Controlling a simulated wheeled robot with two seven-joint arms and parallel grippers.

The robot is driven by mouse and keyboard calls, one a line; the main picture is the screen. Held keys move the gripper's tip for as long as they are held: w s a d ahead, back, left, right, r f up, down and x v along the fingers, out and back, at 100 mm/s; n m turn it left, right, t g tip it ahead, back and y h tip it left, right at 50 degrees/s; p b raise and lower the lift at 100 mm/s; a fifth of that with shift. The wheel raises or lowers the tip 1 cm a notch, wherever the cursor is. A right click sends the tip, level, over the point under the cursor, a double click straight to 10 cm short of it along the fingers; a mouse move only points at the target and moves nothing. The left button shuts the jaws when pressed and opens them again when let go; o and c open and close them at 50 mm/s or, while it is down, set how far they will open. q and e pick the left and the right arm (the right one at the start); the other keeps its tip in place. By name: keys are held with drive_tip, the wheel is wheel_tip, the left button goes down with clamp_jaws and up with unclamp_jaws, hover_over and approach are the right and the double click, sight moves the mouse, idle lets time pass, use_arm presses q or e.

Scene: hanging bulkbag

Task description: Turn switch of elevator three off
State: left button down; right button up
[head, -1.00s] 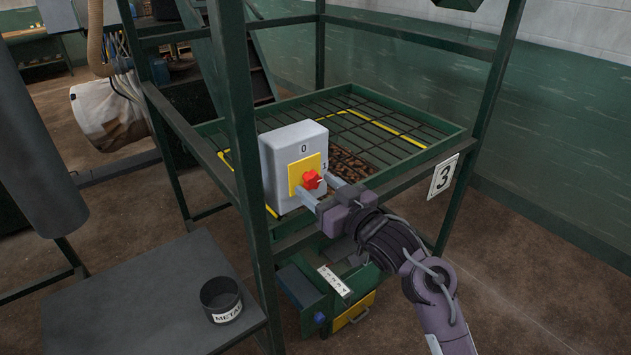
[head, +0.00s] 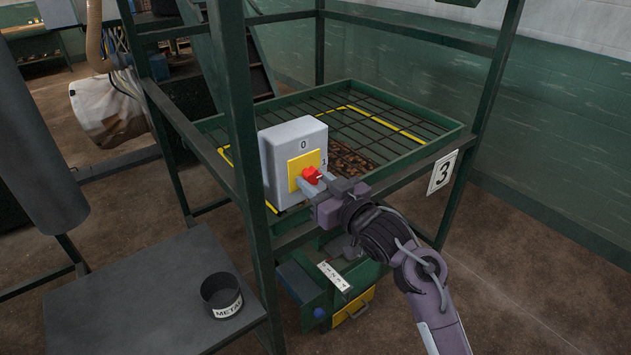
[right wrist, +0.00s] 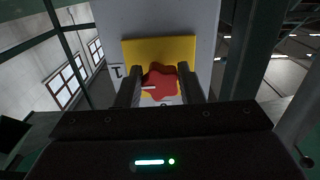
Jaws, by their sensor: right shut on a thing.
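The switch box (head: 292,158) is a grey box on the green frame, with a yellow plate (head: 296,182) and a red rotary knob (head: 312,175). A "0" is printed above the plate and a "1" to its right. The knob's white mark points toward the "1". My right gripper (head: 312,182) is at the knob, shut on it. In the right wrist view the two fingers stand on either side of the red knob (right wrist: 160,82), with the yellow plate (right wrist: 150,50) behind and the "1" at the left. My left gripper is not in view.
The green frame carries a "3" sign (head: 442,172) and a mesh-topped tray (head: 420,153) behind the box. Frame posts (head: 236,130) stand close to the box. A grey table (head: 130,310) with a cup marked METAL (head: 221,296) is at the lower left.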

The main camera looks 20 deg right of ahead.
drive_tip(key=n+b, duration=0.2)
drive_tip(key=n, duration=0.2)
drive_tip(key=shift+d+f+n, duration=0.1)
drive_tip(key=shift+n, duration=0.2)
drive_tip(key=n+b, duration=0.1)
drive_tip(key=n, duration=0.2)
drive_tip(key=shift+d+n+b, duration=0.1)
drive_tip(key=shift+n+b, duration=0.2)
drive_tip(key=shift+b, duration=0.05)
drive_tip(key=n+b, duration=0.3)
drive_tip(key=n, duration=0.1)
drive_tip(key=shift+w+d+n, duration=0.1)
drive_tip(key=shift+n, duration=0.2)
drive_tip(key=n+b, duration=0.2)
drive_tip(key=n, duration=0.1)
drive_tip(key=n+b, duration=0.1)
drive_tip(key=shift+r+n, duration=0.3)
drive_tip(key=shift+n, duration=0.1)
drive_tip(key=shift+b, duration=0.35)
drive_tip(key=o, duration=1)
